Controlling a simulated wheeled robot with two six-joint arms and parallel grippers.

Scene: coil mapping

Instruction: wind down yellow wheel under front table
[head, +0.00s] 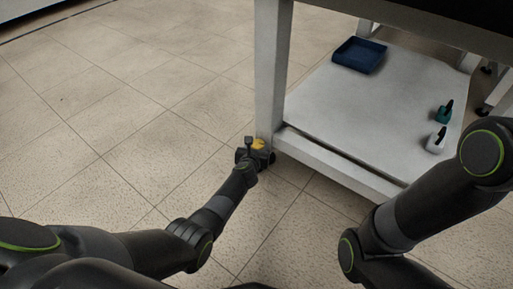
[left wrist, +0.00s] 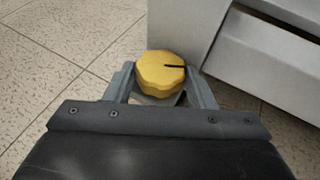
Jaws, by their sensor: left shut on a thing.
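The yellow wheel (head: 258,143) sits low at the foot of the front table's near left leg (head: 272,75). In the left wrist view the yellow wheel (left wrist: 160,72) is a round, scalloped knob with a dark line on its top, lying between the two fingers. My left gripper (head: 256,150) reaches down to it and is shut on it; it also shows in the left wrist view (left wrist: 161,88). In the head view the gripper partly hides the wheel. My right arm comes in at the right, but its gripper is out of view.
The table's lower shelf (head: 340,115) holds a dark blue tray (head: 359,55), a teal bottle-like object (head: 444,112) and a white one (head: 437,140) with a dark top. The shelf edge lies just right of my left gripper. The tiled floor on the left is clear.

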